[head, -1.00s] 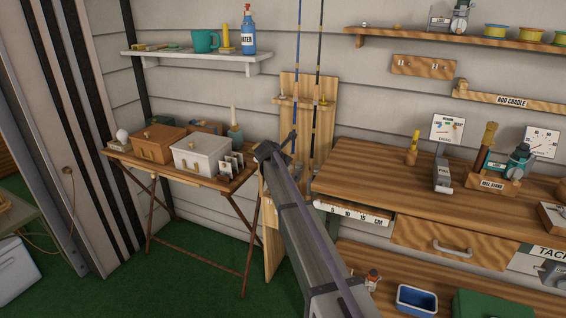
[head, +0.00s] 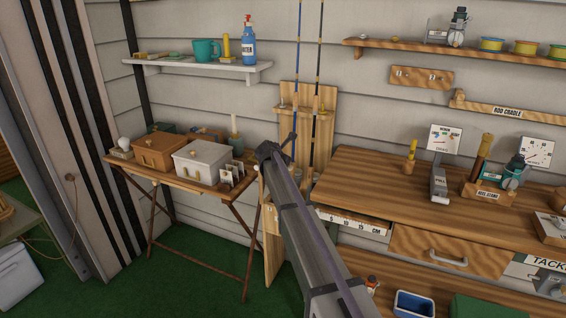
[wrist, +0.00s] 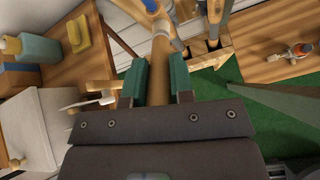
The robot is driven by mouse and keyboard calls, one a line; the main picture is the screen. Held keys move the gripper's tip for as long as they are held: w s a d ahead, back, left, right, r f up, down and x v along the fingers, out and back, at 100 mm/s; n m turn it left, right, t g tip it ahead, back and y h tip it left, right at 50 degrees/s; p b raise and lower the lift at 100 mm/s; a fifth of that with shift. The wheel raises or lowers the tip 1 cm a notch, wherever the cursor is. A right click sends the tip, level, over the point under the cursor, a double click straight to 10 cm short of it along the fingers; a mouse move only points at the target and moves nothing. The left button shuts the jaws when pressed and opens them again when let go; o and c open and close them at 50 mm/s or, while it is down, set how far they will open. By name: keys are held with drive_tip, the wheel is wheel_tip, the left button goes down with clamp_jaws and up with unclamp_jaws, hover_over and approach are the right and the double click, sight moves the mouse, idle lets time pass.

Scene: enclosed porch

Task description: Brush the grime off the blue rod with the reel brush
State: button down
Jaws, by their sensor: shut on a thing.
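The blue rod (head: 298,50) stands upright on the left of the wooden rod rack (head: 288,92), with a darker rod (head: 321,50) beside it. My gripper (head: 287,150) is at the rack's left side, low on the rods. In the wrist view its green fingers (wrist: 160,82) are shut on a tan wooden handle, which I take for the reel brush (wrist: 160,62). The handle points towards the blue rod's lower part (wrist: 172,32). The brush's far end is at or close to the rod; I cannot tell whether they touch. Grime is too small to make out.
The workbench (head: 370,185) is close on the right, holding a reel stand (head: 487,190). A shelf (head: 195,68) hangs above left. Green floor (head: 200,270) is open below.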

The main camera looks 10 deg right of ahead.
drive_tip(key=shift+f+b, duration=1.7)
drive_tip(key=shift+f, duration=0.4)
wheel_tip(320, 180, up, 5)
drive_tip(key=p, duration=0.5)
drive_tip(key=shift+w+d+r, duration=0.1)
drive_tip(key=shift+w+r, duration=0.05)
drive_tip(key=shift+r, duration=0.05)
drive_tip(key=shift+f, duration=0.1)
drive_tip(key=s+a, duration=0.1)
drive_tip(key=s, duration=0.1)
drive_tip(key=s+a, duration=0.2)
drive_tip(key=shift+s, duration=0.1)
